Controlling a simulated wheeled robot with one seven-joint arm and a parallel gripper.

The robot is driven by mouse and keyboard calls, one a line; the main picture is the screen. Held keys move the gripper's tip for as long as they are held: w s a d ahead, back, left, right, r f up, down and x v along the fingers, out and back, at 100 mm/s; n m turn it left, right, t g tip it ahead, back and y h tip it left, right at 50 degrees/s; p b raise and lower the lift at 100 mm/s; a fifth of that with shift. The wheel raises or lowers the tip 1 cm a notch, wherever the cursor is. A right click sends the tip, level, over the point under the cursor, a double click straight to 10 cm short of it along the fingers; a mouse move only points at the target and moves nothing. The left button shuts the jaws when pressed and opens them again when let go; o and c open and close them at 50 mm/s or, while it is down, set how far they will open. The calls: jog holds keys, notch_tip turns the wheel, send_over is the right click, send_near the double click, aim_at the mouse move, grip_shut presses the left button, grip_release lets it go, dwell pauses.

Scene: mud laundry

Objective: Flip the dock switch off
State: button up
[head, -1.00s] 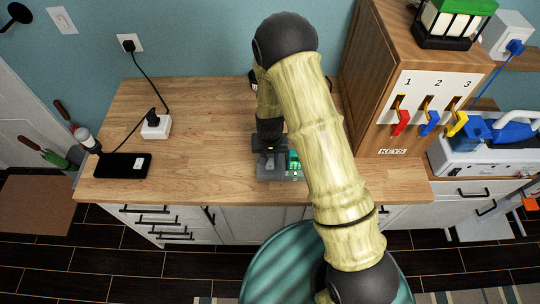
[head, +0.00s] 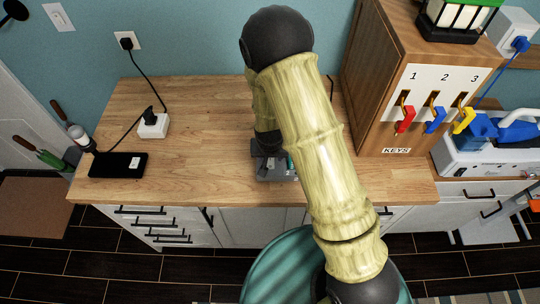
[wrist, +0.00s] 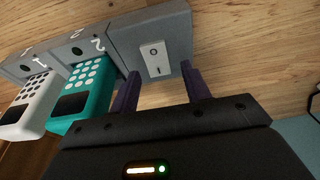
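The dock is a grey block with a white rocker switch (wrist: 155,59) marked O and I at its right end in the wrist view. A teal handset (wrist: 83,88) and a white handset (wrist: 30,100) sit in the numbered slots to its left. Which side of the rocker is pressed, I cannot tell. My gripper (wrist: 160,82) is open and empty; its two dark fingers are apart, beside the switch end of the dock, with the switch showing between them. In the head view the dock (head: 277,176) is mostly hidden under my gripper and arm.
A key cabinet (head: 375,75) with red, blue and yellow keys stands on the right. The counter's left middle is clear.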

jog(key=b+v, duration=0.1)
jog(key=v, duration=1.6)
jog(key=shift+r, duration=0.2)
jog(key=shift+d, duration=0.1)
jog(key=s+d+r, duration=0.2)
jog(key=s+d, duration=0.6)
jog(key=d, duration=0.5)
jog(key=shift+s+d+r, duration=0.2)
jog(key=shift+d, duration=0.15)
